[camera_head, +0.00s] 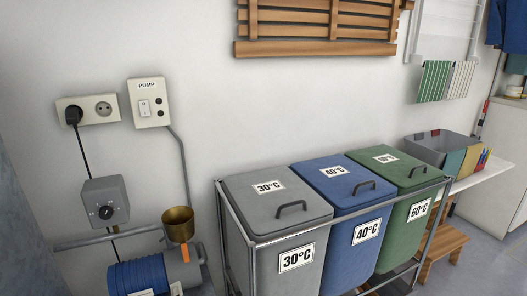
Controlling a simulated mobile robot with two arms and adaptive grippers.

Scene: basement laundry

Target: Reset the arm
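Neither of my grippers nor any part of my arms shows in the head view. The task names no object other than the arm. In front of me stand three lidded laundry bins in a metal frame: a grey one (297,262) marked 30°C, a blue one (367,232) marked 40°C and a green one (414,215) marked 60°C. All three lids are down.
A blue pump (140,277) with a brass funnel (178,224) stands at the lower left, under a grey dial box (105,202). A PUMP switch (149,103) and a socket plate (88,109) are on the wall. A grey basket (440,148) sits on a white shelf; a wooden stool (444,243) stands below.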

